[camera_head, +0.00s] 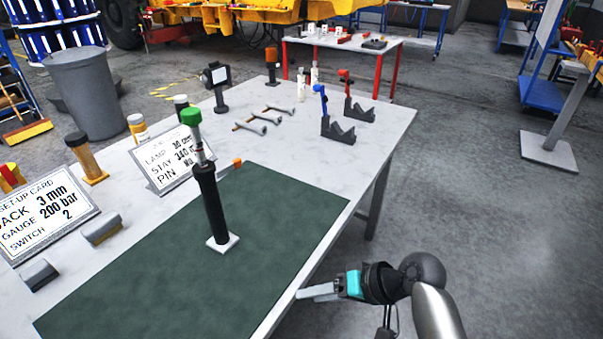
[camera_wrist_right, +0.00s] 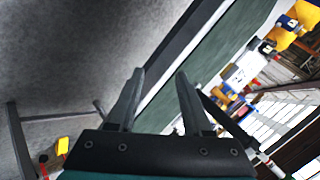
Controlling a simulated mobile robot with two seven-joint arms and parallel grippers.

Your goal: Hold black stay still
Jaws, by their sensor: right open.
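The black stay (camera_head: 211,205) stands on a small white square base (camera_head: 222,243) on the green mat (camera_head: 285,200). The stay shows there as a dark bar (camera_wrist_right: 228,122) beyond the right finger. My left gripper is not in view.
Set-up cards (camera_head: 48,215) and small containers line the table's left side. The mat's right part is clear.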

